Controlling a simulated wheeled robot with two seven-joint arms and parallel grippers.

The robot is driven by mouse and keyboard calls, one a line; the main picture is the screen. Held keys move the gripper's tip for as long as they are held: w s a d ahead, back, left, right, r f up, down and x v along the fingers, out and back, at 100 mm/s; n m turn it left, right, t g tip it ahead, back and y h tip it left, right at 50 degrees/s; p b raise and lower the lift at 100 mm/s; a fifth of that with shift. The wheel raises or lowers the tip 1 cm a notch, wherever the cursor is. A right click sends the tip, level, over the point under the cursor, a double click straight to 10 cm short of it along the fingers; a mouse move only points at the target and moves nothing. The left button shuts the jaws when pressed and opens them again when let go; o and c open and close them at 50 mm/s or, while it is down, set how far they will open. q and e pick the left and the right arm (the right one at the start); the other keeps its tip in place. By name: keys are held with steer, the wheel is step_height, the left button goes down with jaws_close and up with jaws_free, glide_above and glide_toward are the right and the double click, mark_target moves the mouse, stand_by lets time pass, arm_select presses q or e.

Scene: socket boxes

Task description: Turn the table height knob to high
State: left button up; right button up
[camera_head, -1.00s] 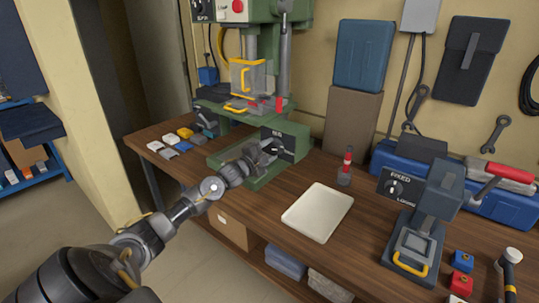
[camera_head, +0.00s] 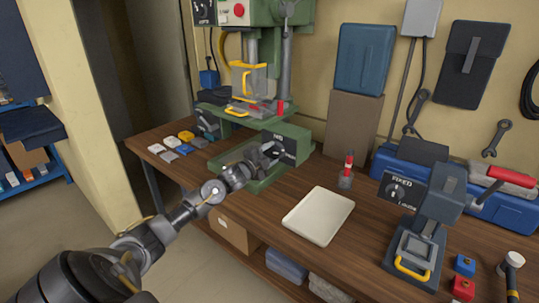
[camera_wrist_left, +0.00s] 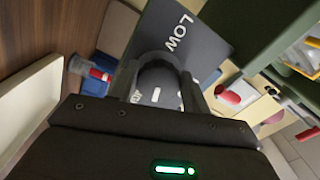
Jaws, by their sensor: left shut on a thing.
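The green drill press (camera_head: 272,185) stands at the back left of the bench. A dark panel (camera_head: 290,148) with a knob is on the front of its base. My left gripper (camera_head: 270,154) reaches this panel from the left and covers most of the knob. In the left wrist view the dark round knob (camera_wrist_left: 157,88) sits between my gripper's two fingers, which are shut on it. A white mark shows on the knob. The panel (camera_wrist_left: 185,28) reads LOW beside it; other lettering is partly hidden by a finger. My right gripper is not in view.
A white tray (camera_head: 318,216) and a small red-topped bottle (camera_head: 347,170) are to the right of the press. A second device (camera_head: 420,225) with its own knob panel stands at the right. Small coloured boxes (camera_head: 170,152) lie at the left end of the bench.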

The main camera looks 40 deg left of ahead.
arm_select(q)
steer(key=shift+d+f, duration=0.45)
steer(key=shift+f, duration=0.3)
steer(key=o, duration=1)
steer(key=shift+r, duration=0.15)
steer(key=shift+a+r, duration=0.15)
steer(key=shift+s+b, duration=0.95)
steer(key=shift+s, duration=4.45)
